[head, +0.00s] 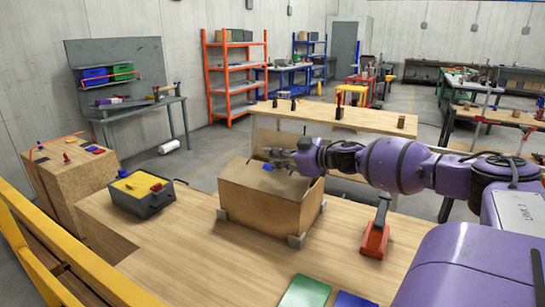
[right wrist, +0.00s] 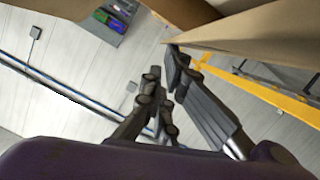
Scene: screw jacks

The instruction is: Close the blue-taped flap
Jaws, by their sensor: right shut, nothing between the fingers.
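The cardboard box (head: 262,205) stands on the wooden table, held at its lower corners by small grey blocks. A cardboard flap (head: 263,139) rises at the back of the box. A small blue patch (head: 267,167), likely the blue tape, shows beside my right gripper's fingers; which flap carries it is hard to tell. My right gripper (head: 280,156) is over the box's top, shut and empty. In the right wrist view its fingers (right wrist: 165,82) are close to cardboard (right wrist: 245,35) at upper right; contact is unclear. The box's inside is mostly hidden. My left gripper is out of view.
A grey bin with yellow inside (head: 142,192) stands left of the box. A red screw jack (head: 375,238) stands to the right. Green (head: 305,292) and blue (head: 353,300) mats lie at the front. A yellow rail (head: 60,255) runs along the left. The table's front left is clear.

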